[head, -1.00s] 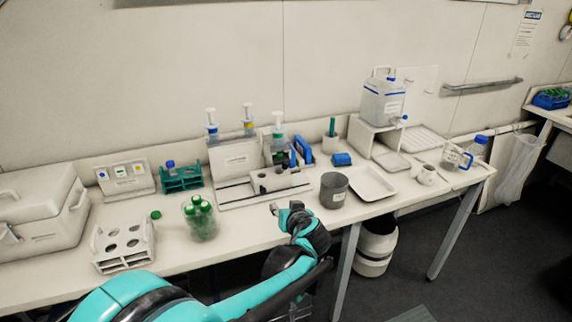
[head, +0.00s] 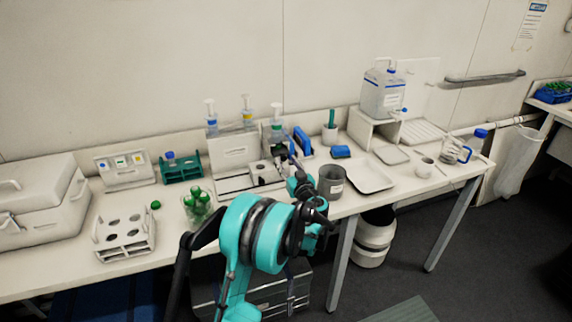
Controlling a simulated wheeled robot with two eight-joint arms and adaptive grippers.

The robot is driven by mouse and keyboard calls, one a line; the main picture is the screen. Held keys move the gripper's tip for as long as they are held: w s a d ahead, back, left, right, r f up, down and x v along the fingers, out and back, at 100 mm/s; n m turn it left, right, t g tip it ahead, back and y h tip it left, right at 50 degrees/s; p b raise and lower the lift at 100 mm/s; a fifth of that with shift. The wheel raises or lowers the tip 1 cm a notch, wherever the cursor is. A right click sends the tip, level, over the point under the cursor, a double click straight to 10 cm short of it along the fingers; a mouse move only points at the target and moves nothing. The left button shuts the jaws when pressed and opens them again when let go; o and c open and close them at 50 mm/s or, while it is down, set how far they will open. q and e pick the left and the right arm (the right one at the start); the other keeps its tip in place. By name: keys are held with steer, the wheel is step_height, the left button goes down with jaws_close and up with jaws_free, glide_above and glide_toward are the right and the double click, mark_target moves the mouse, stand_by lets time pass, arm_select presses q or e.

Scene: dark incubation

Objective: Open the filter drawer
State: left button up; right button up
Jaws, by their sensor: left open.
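The filter unit, a white stand with a printed front panel (head: 234,151), stands at the back middle of the bench. A low white block with dark round openings (head: 259,169) sits at its front right; I cannot tell for sure whether this is the filter drawer. My left gripper (head: 285,156) is open and dark, just right of this block and in front of a pump bottle (head: 277,127). It covers part of the block's right end; contact cannot be told. My right gripper is not in view.
A grey cup (head: 331,184) and a white tray (head: 370,178) stand right of my gripper. A beaker with green-capped tubes (head: 196,207) and a white rack (head: 124,238) stand left. A blue-handled item (head: 302,141) stands behind my gripper.

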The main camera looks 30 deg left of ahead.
arm_select(q)
steer(key=shift+w+a, duration=0.35)
steer(key=shift+a, duration=0.15)
steer(key=shift+c, duration=0.2)
jaws_close()
steer(key=v, duration=0.7)
steer(key=shift+d+b, duration=0.15)
steer(key=shift+b, duration=0.2)
steer(key=shift+s, duration=0.1)
steer(key=shift+o, duration=0.2)
jaws_free()
